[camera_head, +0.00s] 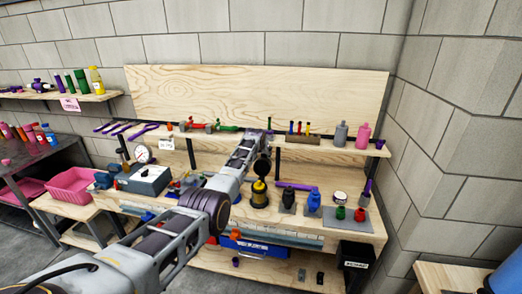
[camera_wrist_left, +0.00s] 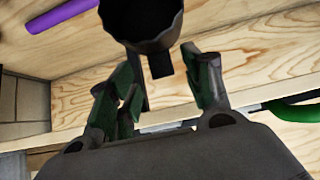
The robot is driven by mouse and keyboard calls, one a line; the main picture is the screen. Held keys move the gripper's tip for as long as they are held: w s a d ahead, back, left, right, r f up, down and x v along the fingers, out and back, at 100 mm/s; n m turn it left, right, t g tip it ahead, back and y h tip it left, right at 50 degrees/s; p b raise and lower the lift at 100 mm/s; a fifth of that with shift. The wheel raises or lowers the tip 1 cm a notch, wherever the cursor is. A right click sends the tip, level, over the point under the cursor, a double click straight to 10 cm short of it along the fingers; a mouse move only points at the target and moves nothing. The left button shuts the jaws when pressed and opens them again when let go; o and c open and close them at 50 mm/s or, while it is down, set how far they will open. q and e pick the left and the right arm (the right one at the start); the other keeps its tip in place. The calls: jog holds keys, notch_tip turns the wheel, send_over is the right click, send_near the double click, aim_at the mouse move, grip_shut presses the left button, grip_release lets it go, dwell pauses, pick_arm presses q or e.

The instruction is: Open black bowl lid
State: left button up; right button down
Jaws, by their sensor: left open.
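A black round lid-like piece (camera_head: 262,168) shows in the head view, standing up above a yellow and black container (camera_head: 259,188) on the bench. In the left wrist view a dark, ridged round piece (camera_wrist_left: 140,22) with a short stub hangs at the top, just beyond my fingertips; it looks like the same lid. My left gripper (camera_head: 265,150) reaches in over the bench behind the lid. In the wrist view its green-padded fingers (camera_wrist_left: 163,85) are apart, with nothing visibly clamped between them. Whether a finger touches the lid, I cannot tell. My right gripper is out of view.
A shelf (camera_head: 315,146) with tools and bottles runs above the bench. A grey box (camera_head: 146,179) stands left.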

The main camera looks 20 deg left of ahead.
pick_arm(q)
jog(key=shift+s+r, duration=0.3)
jog(key=shift+s, duration=0.05)
jog(key=v, duration=1.1)
dwell(1.0)
jog(key=shift+r, duration=0.15)
